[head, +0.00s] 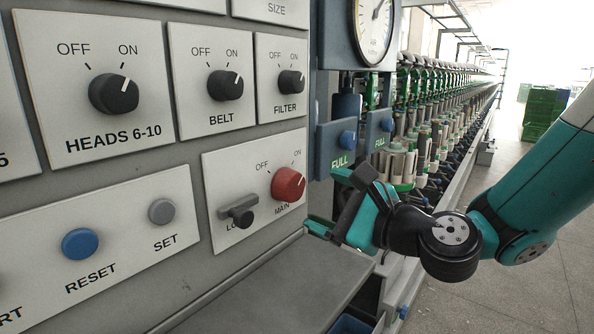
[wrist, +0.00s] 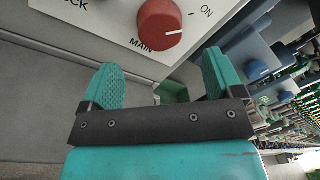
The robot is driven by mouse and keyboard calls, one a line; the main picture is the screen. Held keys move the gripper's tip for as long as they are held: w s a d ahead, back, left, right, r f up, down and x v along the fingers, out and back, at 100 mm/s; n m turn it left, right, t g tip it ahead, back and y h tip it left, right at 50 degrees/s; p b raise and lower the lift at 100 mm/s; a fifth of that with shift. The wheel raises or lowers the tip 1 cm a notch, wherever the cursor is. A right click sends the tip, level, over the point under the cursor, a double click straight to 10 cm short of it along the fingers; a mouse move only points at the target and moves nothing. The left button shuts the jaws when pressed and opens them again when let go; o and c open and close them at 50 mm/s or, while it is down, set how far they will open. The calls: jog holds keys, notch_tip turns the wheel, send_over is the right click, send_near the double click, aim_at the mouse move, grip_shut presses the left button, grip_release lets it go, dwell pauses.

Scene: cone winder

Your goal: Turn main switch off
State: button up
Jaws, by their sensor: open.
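The main switch is a red rotary knob (head: 288,184) on a white plate at the panel's lower right, with OFF at its upper left and ON at its upper right. Its white line points toward ON. The red knob also shows in the wrist view (wrist: 159,24), just beyond the fingertips and apart from them. My gripper (head: 322,205) is to the right of the knob in the head view. In the wrist view my gripper (wrist: 160,78) has its two teal fingers spread, with nothing between them.
A grey lock lever (head: 238,212) sits just left of the red knob on the same plate. Black knobs for belt (head: 225,85) and filter (head: 291,82) are above. A grey ledge (head: 280,285) juts out below. Blue knobs (head: 347,139) stand behind my gripper.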

aim_at(296, 189)
jog(key=p+x, duration=0.2)
jog(key=x, duration=0.5)
jog(key=shift+w+a, duration=0.1)
jog(key=c, duration=0.9)
